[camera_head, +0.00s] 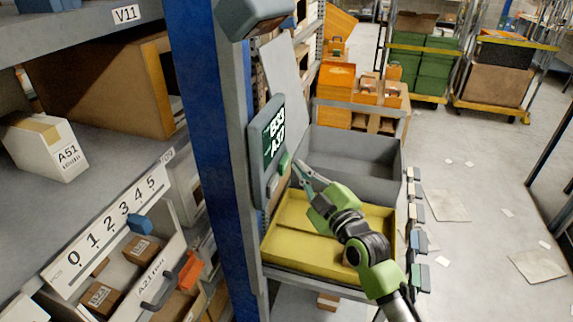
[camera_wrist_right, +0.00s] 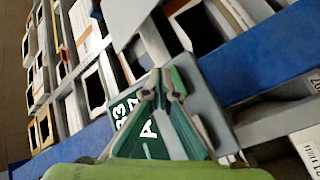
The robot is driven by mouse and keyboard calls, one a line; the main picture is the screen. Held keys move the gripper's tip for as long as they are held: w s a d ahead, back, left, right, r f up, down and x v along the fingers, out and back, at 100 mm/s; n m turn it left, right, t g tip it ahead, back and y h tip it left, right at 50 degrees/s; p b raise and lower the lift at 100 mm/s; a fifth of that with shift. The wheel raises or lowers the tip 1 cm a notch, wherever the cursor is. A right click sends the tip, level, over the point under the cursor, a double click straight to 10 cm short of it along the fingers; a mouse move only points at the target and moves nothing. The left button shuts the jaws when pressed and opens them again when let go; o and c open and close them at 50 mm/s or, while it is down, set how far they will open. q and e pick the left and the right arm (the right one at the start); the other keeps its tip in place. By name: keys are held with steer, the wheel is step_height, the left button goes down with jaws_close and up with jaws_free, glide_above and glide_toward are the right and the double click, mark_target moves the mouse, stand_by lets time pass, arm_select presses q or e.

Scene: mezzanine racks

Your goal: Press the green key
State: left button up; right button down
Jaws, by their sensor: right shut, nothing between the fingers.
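A grey terminal (camera_head: 259,165) with a dark green screen reading "B33 A37" is mounted on the blue rack post. A small green key (camera_head: 285,162) shows at its lower right edge, with a pale key just below. My right gripper (camera_head: 301,169) is shut and empty, its tips just right of the green key; I cannot tell whether they touch it. My left gripper is not in view.
A yellow tray (camera_head: 285,247) and a grey bin (camera_head: 370,180) are below and behind my right gripper. The blue post (camera_head: 206,120) and a shelf with a numbered strip (camera_head: 112,219) stand to the left.

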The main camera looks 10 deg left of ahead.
steer(key=shift+a, duration=0.15)
stand_by(0.5)
steer(key=shift+w+a, duration=0.1)
steer(key=shift+a, duration=0.2)
steer(key=shift+w+a, duration=0.1)
steer(key=shift+a, duration=0.4)
stand_by(0.6)
stand_by(0.4)
steer(key=shift+s+d+p, duration=0.2)
steer(key=shift+d+p, duration=0.1)
steer(key=shift+d, duration=0.65)
steer(key=shift+s+d, duration=0.25)
steer(key=shift+d, duration=1)
steer(key=shift+s+d, duration=0.25)
steer(key=shift+d, duration=0.95)
